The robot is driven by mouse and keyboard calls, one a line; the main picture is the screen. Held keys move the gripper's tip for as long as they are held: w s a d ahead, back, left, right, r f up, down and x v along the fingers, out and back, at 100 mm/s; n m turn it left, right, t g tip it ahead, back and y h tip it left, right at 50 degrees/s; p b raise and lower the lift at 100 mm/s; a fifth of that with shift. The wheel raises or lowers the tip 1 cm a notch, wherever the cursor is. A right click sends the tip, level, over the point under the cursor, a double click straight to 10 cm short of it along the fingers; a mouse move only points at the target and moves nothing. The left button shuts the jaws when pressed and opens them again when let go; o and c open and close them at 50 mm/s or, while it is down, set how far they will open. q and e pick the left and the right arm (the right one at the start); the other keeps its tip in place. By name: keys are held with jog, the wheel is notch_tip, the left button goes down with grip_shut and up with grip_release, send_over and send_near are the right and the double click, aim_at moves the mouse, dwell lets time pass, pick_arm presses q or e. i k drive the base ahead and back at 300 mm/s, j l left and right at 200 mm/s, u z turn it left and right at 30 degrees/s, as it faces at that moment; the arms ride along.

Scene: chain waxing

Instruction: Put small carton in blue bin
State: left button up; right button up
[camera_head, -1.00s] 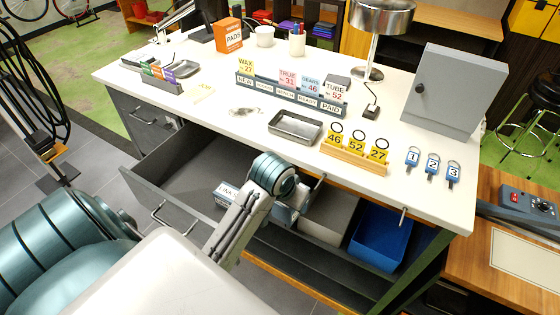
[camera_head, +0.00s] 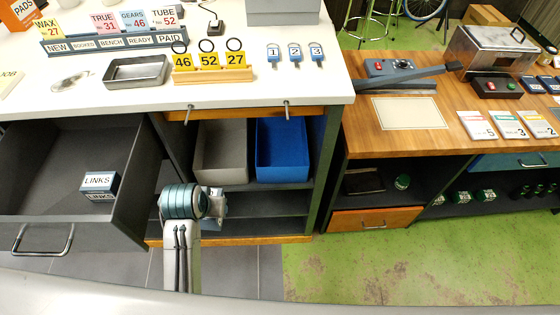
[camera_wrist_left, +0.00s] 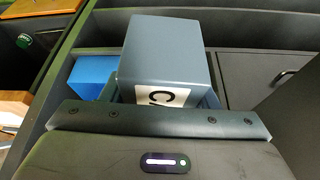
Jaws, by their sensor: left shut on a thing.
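The blue bin (camera_head: 283,150) stands open on the shelf under the workbench, to the right of a grey bin; part of a blue surface (camera_wrist_left: 90,78) shows at the left in the left wrist view. My left gripper (camera_head: 214,203) is in front of the lower shelves, below the bins. It is shut on a grey-blue carton (camera_wrist_left: 160,52) with a white label reading "CA", the rest of the label cut off. The carton hides the fingertips in the left wrist view. My right gripper is not in view.
The grey bin (camera_head: 222,150) sits directly left of the blue one. An open drawer (camera_head: 60,170) with a LINKS box (camera_head: 100,185) juts out to the left. The bench's front edge (camera_head: 320,97) overhangs the bins. Green floor at the right is clear.

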aim_at(281, 145)
jog(key=i+l, duration=0.1)
jog(key=l, duration=0.4)
jog(key=i+l+u, duration=0.15)
jog(key=l, duration=0.9)
jog(key=i+l+u, duration=0.1)
jog(key=l, duration=0.3)
jog(key=i+l, duration=0.15)
jog(key=l, duration=0.2)
jog(key=i+l+u, duration=0.15)
jog(key=l, duration=0.25)
jog(key=i, duration=0.3)
